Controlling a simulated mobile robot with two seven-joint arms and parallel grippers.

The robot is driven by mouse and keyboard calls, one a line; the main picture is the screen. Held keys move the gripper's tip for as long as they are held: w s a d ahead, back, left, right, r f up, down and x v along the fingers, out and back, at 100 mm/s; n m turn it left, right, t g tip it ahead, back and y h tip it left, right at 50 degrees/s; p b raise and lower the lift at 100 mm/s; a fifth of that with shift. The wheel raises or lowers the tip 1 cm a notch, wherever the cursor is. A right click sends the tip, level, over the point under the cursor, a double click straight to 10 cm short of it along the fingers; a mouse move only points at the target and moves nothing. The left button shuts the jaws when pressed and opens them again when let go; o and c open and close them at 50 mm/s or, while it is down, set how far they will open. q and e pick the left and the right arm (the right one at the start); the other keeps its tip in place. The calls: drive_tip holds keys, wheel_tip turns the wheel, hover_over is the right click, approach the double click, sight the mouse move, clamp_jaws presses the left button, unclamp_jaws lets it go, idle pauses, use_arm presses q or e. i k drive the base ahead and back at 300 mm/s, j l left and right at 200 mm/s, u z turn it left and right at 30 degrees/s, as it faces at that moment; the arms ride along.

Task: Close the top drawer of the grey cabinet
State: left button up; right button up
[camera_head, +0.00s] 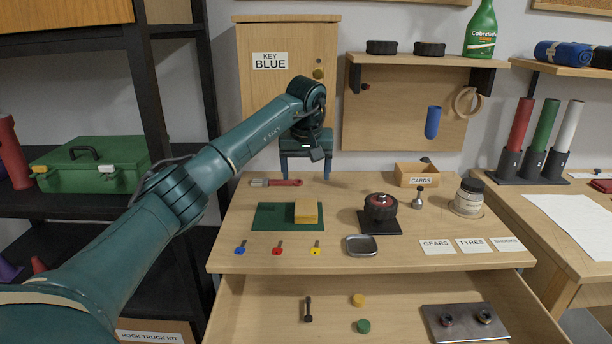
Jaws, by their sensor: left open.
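No grey cabinet shows in the head view. A light wood drawer (262,308) under the workbench stands pulled open at the bottom of the picture; its front is out of the frame. Inside lie a dark pin (308,309), a yellow piece (358,300), a green piece (363,326) and a grey plate (440,326) with two metal parts. My left gripper (305,172) is open and empty, fingers pointing down at the back of the bench, well away from the drawer. My right gripper is not in view.
The workbench (290,262) carries a green mat (270,217) with a yellow block, several small keys, a wheel on a dark base (380,213), a metal tray (361,245) and a jar (468,196). A wooden key cabinet (262,100) stands behind. A dark shelf with a green toolbox (92,165) is left.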

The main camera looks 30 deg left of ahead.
sight(399, 309)
drive_tip(key=k, duration=1.5)
